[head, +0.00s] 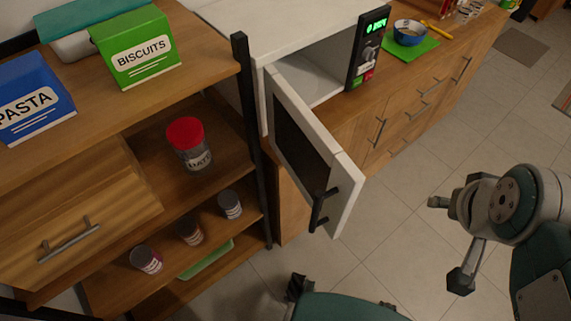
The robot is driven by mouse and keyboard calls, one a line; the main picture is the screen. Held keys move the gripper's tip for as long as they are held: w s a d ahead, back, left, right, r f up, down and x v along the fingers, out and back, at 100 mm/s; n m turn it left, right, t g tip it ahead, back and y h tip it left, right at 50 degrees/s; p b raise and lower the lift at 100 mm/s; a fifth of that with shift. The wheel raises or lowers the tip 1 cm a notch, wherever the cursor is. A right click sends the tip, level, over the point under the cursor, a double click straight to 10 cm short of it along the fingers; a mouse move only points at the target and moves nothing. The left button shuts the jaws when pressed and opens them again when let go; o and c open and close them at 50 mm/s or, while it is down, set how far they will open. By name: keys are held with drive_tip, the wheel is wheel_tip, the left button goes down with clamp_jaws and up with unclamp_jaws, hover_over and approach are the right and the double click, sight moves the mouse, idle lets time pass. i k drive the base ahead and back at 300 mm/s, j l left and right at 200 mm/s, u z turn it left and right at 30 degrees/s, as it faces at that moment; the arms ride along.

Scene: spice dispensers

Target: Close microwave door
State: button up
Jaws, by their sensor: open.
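The white microwave (300,28) stands on the wooden counter, and its door (306,140) is swung wide open toward me. The door has a dark window and a black handle (321,208) near its free edge. The inside of the microwave (312,84) shows and looks empty where visible. A black control panel (369,48) with a green display is on its right side. My gripper (448,242) is at the right of the view, over the floor. It is open and empty, well apart from the door and to the right of the handle.
A wooden shelf unit with a black post (250,100) stands left of the door. It holds a green biscuits box (138,50), a blue pasta box (30,95), a red-lidded jar (190,145) and small jars. A blue bowl (408,36) is on the counter. The tiled floor (400,200) is clear.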

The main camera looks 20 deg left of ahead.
sight(330, 182)
drive_tip(key=j+u, duration=0.4)
drive_tip(key=j, duration=0.5)
drive_tip(key=l+z, duration=0.2)
drive_tip(key=l, duration=0.45)
drive_tip(key=i+l, duration=0.15)
drive_tip(key=l, duration=0.2)
drive_tip(key=i+l+z, duration=0.1)
drive_tip(key=l, duration=0.2)
drive_tip(key=i+l+u, duration=0.15)
drive_tip(key=l+u, duration=0.4)
drive_tip(key=u, duration=0.35)
drive_tip(key=l+u, duration=0.1)
drive_tip(key=u, duration=0.35)
drive_tip(key=k+j, duration=0.05)
